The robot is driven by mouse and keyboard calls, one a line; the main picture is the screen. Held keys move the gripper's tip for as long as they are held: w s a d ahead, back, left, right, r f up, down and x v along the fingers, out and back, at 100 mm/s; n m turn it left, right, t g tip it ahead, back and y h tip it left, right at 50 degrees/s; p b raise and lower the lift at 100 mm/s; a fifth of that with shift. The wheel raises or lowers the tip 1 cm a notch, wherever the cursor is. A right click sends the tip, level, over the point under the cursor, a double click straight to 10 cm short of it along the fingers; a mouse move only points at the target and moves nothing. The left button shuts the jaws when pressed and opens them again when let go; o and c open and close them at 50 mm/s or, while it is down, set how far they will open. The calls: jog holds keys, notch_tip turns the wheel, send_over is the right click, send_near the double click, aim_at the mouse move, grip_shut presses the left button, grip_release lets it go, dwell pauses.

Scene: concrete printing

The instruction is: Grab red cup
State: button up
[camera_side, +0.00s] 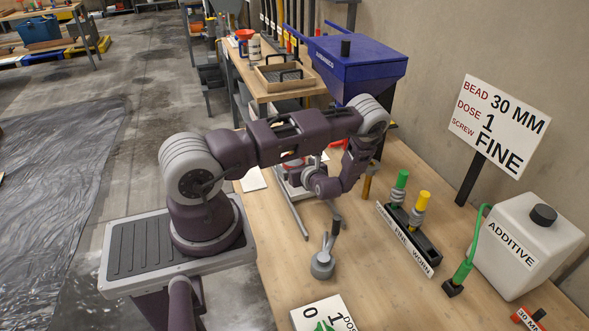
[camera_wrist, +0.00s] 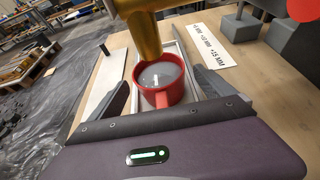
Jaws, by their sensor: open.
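The red cup (camera_wrist: 174,96) stands upright in the wrist view, with grey material inside and its handle toward me. My gripper (camera_wrist: 158,74) is open, with one dark finger on each side of the cup. Gaps show between the fingers and the cup, so I see no grip. A gold nozzle-like part (camera_wrist: 141,30) hangs just above the cup's far rim and hides some of it. In the side view a little red, seemingly the cup (camera_side: 292,162), shows behind my arm; my fingertips are hard to make out there.
A pale tray or frame (camera_wrist: 180,57) lies under and behind the cup. A white label strip (camera_wrist: 222,42) is at the right. In the side view, a rack of screws (camera_side: 412,232), an additive jug (camera_side: 525,245) and a grey scoop-like tool (camera_side: 323,262) stand on the wooden table.

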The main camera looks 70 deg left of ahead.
jog(key=shift+x, duration=1.15)
jog(key=shift+r, duration=0.1)
jog(key=c, duration=1.8)
